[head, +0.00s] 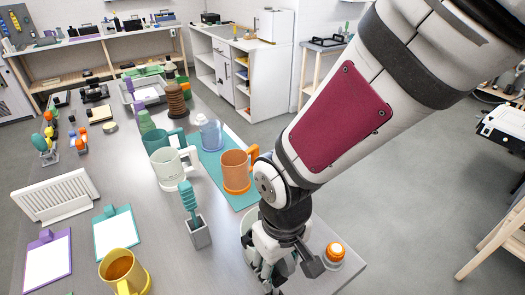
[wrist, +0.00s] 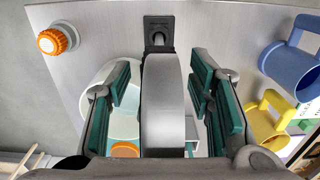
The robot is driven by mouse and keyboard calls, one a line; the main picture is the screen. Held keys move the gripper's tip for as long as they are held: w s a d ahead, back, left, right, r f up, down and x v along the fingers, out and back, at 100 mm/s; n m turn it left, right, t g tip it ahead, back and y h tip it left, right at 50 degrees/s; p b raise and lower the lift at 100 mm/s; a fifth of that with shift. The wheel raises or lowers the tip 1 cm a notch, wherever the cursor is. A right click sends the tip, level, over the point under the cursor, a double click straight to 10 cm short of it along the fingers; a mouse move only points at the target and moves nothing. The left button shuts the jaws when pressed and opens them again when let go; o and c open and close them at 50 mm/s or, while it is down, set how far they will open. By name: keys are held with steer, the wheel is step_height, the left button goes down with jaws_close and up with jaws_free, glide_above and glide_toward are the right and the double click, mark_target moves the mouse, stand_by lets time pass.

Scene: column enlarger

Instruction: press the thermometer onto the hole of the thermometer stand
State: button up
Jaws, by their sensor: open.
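In the wrist view, a silver, round-edged body (wrist: 165,105) stands between my fingers; it looks like the thermometer seen edge-on. A dark grey block with a round opening (wrist: 158,34) lies just beyond its upper end and looks like the thermometer stand. Whether the two touch, and how the thermometer sits at the hole, I cannot tell. My gripper (wrist: 165,110) is open, its teal pads on both sides of the silver body with gaps between. In the head view my gripper (head: 272,268) points down over the table's near right part; neither thermometer nor stand can be made out there.
A pale bowl (wrist: 98,82) is close beside my gripper. An orange-capped jar (head: 335,252) stands near the table's right edge. A yellow mug (wrist: 268,125) and a blue mug (wrist: 288,66) stand on the other side. Orange (head: 236,172) and pale green (head: 170,168) mugs stand farther back.

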steer(key=shift+r+p, duration=1.7)
steer(key=shift+r, duration=2.3)
step_height(320, 180, up, 11)
steer(key=w+d+m+t+b, duration=0.1)
steer(key=d+m+t+b, duration=0.2)
steer(key=d, duration=0.6)
steer(key=w+d+f+m+t+b, duration=0.1)
steer(key=d+m+b, duration=0.3)
steer(key=d, duration=0.5)
steer(key=shift+w+t, duration=0.6)
steer(key=shift+t, duration=0.3)
